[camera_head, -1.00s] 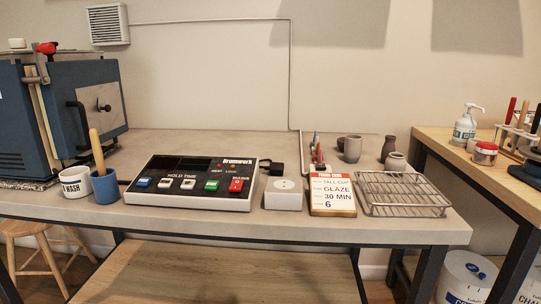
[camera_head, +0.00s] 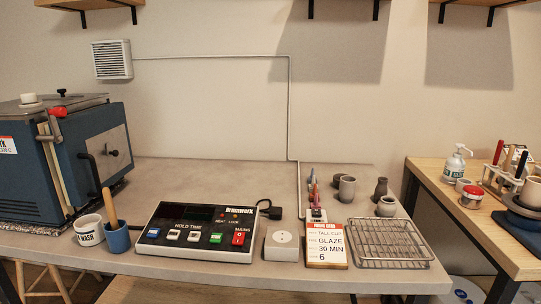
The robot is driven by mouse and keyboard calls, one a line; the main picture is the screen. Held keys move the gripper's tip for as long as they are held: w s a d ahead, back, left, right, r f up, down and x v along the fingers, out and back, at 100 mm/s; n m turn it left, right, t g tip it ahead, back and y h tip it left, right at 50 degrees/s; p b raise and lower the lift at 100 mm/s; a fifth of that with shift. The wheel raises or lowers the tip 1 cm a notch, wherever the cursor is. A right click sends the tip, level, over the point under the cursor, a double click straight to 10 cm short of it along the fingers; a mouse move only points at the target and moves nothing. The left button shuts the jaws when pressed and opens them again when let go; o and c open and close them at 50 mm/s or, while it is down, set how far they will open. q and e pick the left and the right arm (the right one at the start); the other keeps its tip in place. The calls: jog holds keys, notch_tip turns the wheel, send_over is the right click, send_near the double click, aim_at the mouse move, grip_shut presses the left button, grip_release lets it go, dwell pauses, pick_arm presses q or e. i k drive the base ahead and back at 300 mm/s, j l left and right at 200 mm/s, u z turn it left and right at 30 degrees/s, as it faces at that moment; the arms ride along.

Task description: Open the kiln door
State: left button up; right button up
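The blue kiln (camera_head: 60,165) stands at the left end of the grey table. Its door (camera_head: 108,152) faces right and looks shut, with a metal plate and a black handle (camera_head: 91,172) on it. A red-knobbed latch (camera_head: 57,113) sits at the top front corner, above a pale vertical strip. Neither of my grippers shows in the head view.
A wash cup (camera_head: 89,230) and a blue cup (camera_head: 117,238) with a wooden handle stand near the kiln. The table behind the box is clear.

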aim_at(83, 167)
jog(key=i+j+z, duration=0.15)
jog(key=j, duration=0.4)
jog(key=j+z, duration=0.1)
jog(key=j, duration=0.45)
jog(key=i+j+z, duration=0.15)
jog(key=j, duration=0.4)
